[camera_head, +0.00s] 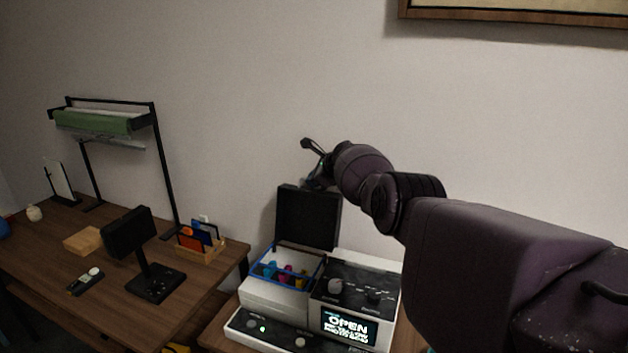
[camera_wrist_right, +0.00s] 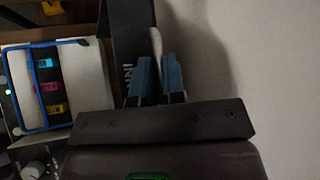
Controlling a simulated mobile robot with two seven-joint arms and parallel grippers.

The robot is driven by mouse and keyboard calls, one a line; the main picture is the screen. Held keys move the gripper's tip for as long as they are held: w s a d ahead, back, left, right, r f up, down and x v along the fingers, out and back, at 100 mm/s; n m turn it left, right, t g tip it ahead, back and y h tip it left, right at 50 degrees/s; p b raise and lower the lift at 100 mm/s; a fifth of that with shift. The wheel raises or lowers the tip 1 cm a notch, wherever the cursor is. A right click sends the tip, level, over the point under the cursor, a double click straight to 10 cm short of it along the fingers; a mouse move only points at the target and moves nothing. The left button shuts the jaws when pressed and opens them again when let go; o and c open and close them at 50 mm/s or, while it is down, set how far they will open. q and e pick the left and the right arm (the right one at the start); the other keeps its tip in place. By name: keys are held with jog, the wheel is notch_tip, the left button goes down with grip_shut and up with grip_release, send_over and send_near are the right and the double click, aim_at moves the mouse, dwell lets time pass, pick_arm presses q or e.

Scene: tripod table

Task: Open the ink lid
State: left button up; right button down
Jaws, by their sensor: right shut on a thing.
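The ink lid (camera_head: 308,220) is a black panel standing upright at the back of the white printer (camera_head: 262,298). Below it, the blue-rimmed ink bay (camera_head: 285,262) lies uncovered, with coloured cartridges inside. My right gripper (camera_head: 316,176) is at the lid's top edge. In the right wrist view, the lid (camera_wrist_right: 124,45) shows edge-on with "INK" lettering, beside the blue fingers of my right gripper (camera_wrist_right: 157,72). The fingers are shut on a pale strip at the lid's edge. The exact contact is partly hidden. My left gripper is not in view.
The printer's screen (camera_head: 349,326) reads "OPEN", and a grey knob (camera_head: 335,285) sits on its top. A wooden desk (camera_head: 120,268) at left holds a black stand (camera_head: 150,270) and a card holder (camera_head: 203,250). The wall is close behind the lid.

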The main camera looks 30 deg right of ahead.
jog(key=c, duration=1.5)
grip_release()
jog(key=shift+s+d+r, duration=0.1)
jog(key=shift+d+r, duration=0.05)
jog(key=shift+s+d+r+p, duration=0.1)
jog(key=shift+s+r+p, duration=0.15)
jog(key=shift+p, duration=0.2)
jog(key=shift+p+v, duration=0.5)
jog(key=shift+v, duration=4.35)
